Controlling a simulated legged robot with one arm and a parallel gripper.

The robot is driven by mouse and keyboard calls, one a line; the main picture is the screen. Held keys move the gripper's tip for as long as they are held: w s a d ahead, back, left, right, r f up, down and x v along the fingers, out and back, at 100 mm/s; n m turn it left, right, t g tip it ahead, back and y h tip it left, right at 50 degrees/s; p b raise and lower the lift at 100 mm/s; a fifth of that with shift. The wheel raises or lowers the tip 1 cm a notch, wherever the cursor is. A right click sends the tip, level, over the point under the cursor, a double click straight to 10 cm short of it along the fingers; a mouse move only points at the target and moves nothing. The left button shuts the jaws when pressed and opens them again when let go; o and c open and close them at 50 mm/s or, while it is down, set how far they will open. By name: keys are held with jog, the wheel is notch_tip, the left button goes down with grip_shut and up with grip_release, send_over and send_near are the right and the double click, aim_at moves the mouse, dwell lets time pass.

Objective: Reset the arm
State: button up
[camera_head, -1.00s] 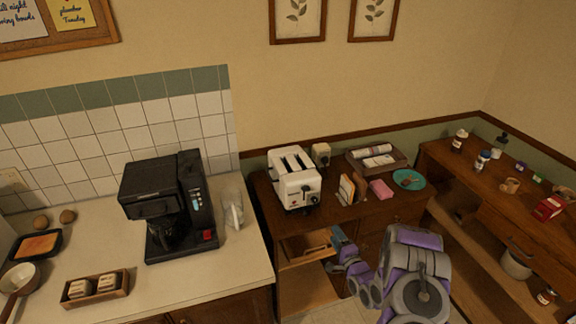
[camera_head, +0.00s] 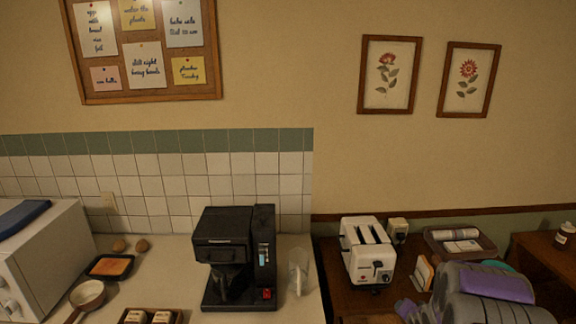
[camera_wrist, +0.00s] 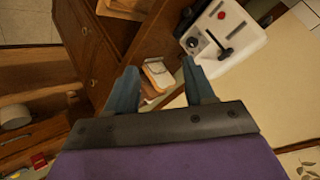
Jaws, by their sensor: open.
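My arm (camera_head: 485,290) shows in purple and grey at the lower right of the head view, in front of the wooden cabinet. Its end is mostly hidden there. In the wrist view my gripper (camera_wrist: 159,68) has its two teal fingers spread apart, with nothing between them. The white toaster (camera_wrist: 222,38) lies past the fingers at upper right. A small upright stand with a pale, card-like front (camera_wrist: 158,74) shows beyond the fingertips, apart from them.
In the head view the toaster (camera_head: 368,255) stands on the cabinet beside my arm. A tray (camera_head: 459,243) is behind. A white microwave (camera_head: 50,255) is far left.

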jog(key=s+a+r+n+g+b, duration=0.1)
jog(key=s+a+r+n+g, duration=0.2)
jog(key=s+a, duration=0.4)
jog(key=s+a+r+n+g+y+b, duration=0.1)
jog(key=s+a, duration=0.6)
jog(key=s, duration=1.5)
jog(key=s+a+r+n+g+b, duration=0.2)
jog(key=s+a+r+n+g, duration=0.3)
jog(key=s, duration=0.9)
notch_tip(320, 180, up, 4)
jog(key=shift+s+a+f+n+g+y+b, duration=0.15)
jog(key=shift+a+f+n+g+y+b, duration=0.2)
jog(key=shift+a+g, duration=0.8)
jog(key=shift+r, duration=0.1)
